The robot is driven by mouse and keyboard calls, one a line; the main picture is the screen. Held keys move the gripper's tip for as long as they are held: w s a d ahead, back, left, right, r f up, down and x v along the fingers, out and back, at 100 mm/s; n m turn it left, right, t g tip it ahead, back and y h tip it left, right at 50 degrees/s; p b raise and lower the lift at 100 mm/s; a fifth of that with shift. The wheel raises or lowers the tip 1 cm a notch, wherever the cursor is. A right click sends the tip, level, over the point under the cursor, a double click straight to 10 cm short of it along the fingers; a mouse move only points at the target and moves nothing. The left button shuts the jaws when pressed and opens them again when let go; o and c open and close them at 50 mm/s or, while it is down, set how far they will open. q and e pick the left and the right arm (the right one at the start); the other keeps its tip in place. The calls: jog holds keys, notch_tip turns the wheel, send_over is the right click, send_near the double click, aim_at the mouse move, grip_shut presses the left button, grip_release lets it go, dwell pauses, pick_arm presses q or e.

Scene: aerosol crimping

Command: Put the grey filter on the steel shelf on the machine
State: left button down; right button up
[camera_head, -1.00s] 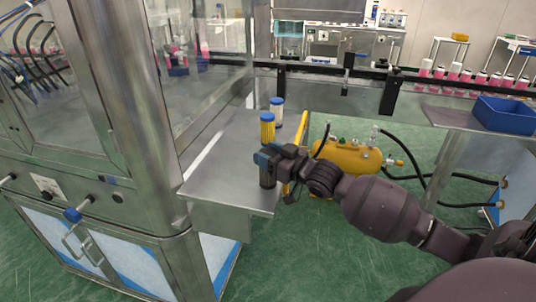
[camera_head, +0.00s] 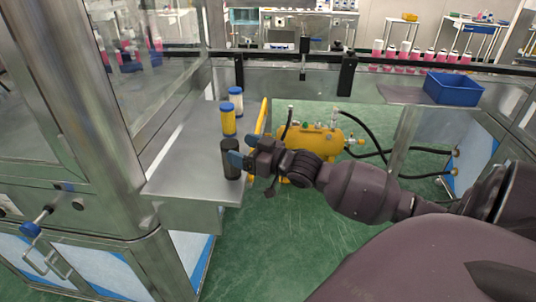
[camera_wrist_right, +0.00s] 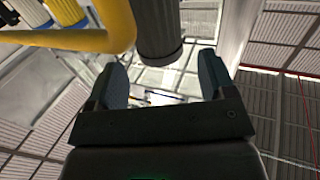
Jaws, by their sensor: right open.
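The grey filter (camera_head: 230,160), a dark cylinder, stands upright on the steel shelf (camera_head: 185,182) of the machine, near its right edge. Behind it on the shelf stand a yellow filter (camera_head: 228,122) and a white filter (camera_head: 236,100), both with blue caps. My right gripper (camera_head: 240,159) is open just right of the grey filter, its blue fingertips close to it. In the right wrist view the grey filter (camera_wrist_right: 158,32) is ahead of the open right gripper (camera_wrist_right: 162,70), centred between the fingers and mostly beyond their tips. My left gripper is not in view.
A yellow rail (camera_head: 262,118) runs along the shelf's right side and crosses the wrist view at upper left. A yellow tank (camera_head: 315,140) with black hoses stands on the floor beyond my arm. A blue bin (camera_head: 453,89) sits on a table at right.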

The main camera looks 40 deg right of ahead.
jog(key=v, duration=0.7)
jog(key=s+a+f+m+g+h, duration=0.1)
jog(key=s+a+f, duration=0.3)
jog(key=f, duration=0.4)
jog(key=s+a+f+g+h, duration=0.3)
jog(key=s+f, duration=0.4)
jog(key=f, duration=0.2)
jog(key=s+a+f+m+g+h, duration=0.1)
jog(key=s+a+f, duration=0.3)
jog(key=f, duration=0.5)
jog(key=shift+s+a+m+g+h, duration=0.35)
jog(key=shift+s+g, duration=0.25)
jog(key=shift+s, duration=0.6)
